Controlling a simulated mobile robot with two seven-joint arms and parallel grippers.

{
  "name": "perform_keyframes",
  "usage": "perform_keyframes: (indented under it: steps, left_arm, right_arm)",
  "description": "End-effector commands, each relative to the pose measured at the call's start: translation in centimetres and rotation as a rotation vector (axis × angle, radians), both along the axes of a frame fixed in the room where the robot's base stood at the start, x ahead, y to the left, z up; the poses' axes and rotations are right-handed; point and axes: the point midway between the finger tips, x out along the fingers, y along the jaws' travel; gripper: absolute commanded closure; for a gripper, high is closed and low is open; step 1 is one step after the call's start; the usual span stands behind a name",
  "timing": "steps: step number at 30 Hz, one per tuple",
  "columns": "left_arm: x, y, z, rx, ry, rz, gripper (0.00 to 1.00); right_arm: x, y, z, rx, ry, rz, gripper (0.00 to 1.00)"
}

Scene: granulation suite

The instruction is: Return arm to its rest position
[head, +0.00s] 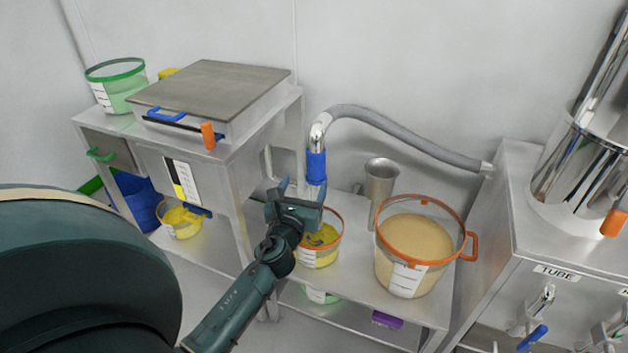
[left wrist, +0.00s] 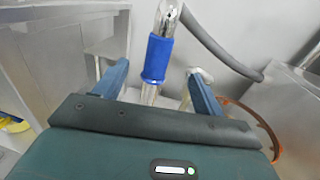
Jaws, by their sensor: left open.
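My left gripper (head: 298,190) is in the middle of the head view, its arm coming in from the lower left. Its two blue fingers are spread apart, and it also shows in the left wrist view (left wrist: 158,85). A metal suction tube with a blue sleeve (head: 316,166) stands upright beside the fingers. In the left wrist view the blue sleeve (left wrist: 157,58) appears between the open fingers, with a gap on each side. The tube's lower end is partly hidden by the gripper in the head view. My right gripper is not in view.
A grey hose (head: 405,132) runs from the tube to the right cabinet (head: 515,200). An orange-rimmed bucket of tan powder (head: 414,240) and a smaller yellow-filled bucket (head: 322,252) stand on the low table (head: 350,290). A steel cabinet (head: 215,180) stands close on the left.

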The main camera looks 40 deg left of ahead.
Motion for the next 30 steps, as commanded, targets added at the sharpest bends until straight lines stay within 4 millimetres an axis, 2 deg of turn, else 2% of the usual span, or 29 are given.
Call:
perform_keyframes:
  steps: [7, 11, 14, 20, 24, 30]
  left_arm:
    - [-0.1, -0.1, -0.1, -0.009, -0.001, -0.002, 0.30]
    - [-1.2, -1.4, -1.0, -0.178, -0.027, -0.032, 0.30]
    - [-3.3, -3.9, -2.5, -0.512, -0.070, -0.076, 0.30]
    - [-9.7, -11.1, -4.9, -1.483, -0.124, -0.072, 0.30]
    - [-14.1, -15.7, -5.2, -2.111, -0.125, 0.055, 0.30]
    - [-19.0, -20.4, -4.1, -2.796, -0.113, 0.356, 0.30]
  right_arm:
    - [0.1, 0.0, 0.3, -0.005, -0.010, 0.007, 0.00]
    - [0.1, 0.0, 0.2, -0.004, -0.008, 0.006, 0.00]
    - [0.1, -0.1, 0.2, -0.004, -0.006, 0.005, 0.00]
    - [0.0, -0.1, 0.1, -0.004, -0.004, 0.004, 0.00]
    - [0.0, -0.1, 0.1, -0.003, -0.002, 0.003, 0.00]
    - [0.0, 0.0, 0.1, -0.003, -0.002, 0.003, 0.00]
